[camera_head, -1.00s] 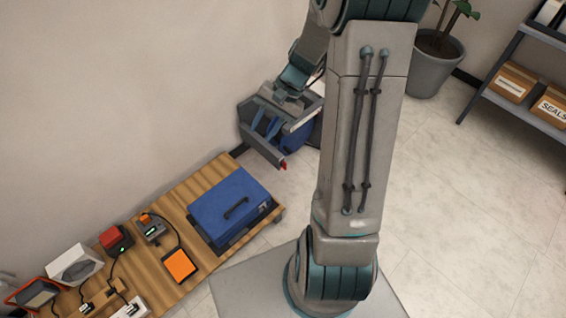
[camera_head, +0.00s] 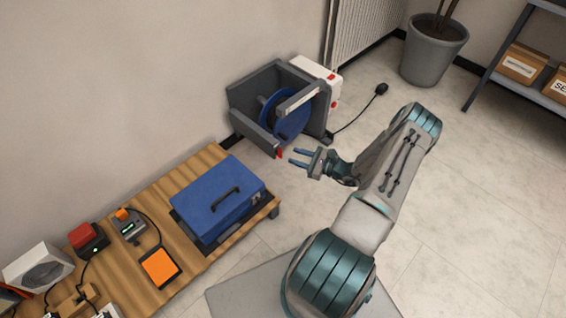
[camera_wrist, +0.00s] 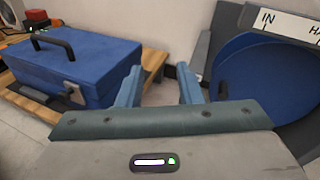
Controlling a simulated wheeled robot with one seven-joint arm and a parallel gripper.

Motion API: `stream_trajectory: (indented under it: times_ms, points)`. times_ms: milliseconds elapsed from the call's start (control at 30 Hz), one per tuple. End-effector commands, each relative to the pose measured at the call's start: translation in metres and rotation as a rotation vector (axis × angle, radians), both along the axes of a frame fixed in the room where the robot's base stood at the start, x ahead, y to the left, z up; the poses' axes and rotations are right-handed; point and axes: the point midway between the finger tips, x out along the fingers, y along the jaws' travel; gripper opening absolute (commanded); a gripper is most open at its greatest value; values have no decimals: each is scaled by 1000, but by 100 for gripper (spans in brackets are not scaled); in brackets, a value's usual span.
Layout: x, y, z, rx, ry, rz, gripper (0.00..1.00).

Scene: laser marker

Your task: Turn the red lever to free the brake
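The red lever (camera_head: 279,153) is a small red piece at the lower front corner of a grey housing (camera_head: 258,134) that holds a blue reel (camera_head: 288,116). My gripper (camera_head: 297,157) is open and empty, just to the right of the lever in the head view, its two blue fingers pointing towards it with a small gap. In the wrist view my gripper (camera_wrist: 159,78) has its fingers spread apart with nothing between them. There the blue reel (camera_wrist: 265,85) fills the right side under a white label (camera_wrist: 290,24). I cannot make out the lever clearly in the wrist view.
A blue case (camera_head: 218,199) sits on a low wooden platform (camera_head: 178,197) to the left. An orange pad (camera_head: 160,267) and a red-topped button box (camera_head: 87,238) are also on it. A white box (camera_head: 318,78) stands behind the housing.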

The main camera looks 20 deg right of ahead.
Motion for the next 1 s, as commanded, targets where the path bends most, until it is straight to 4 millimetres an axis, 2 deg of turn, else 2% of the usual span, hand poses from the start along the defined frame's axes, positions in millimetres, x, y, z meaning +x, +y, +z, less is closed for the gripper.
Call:
stream_trajectory:
  times_ms: [33, 100, 200, 300, 433, 567, 1000]
  points:
    - [-4, -8, -34, 48, 4, -71, 33]
    - [-8, -18, -59, 97, 7, -152, 33]
    - [-13, -29, -87, 151, 10, -246, 33]
    - [-17, -35, -104, 185, 11, -305, 33]
    - [-17, -38, -113, 203, 12, -338, 33]
    - [-4, -33, -114, 203, 11, -338, 33]
    - [80, -2, -115, 202, 12, -334, 33]
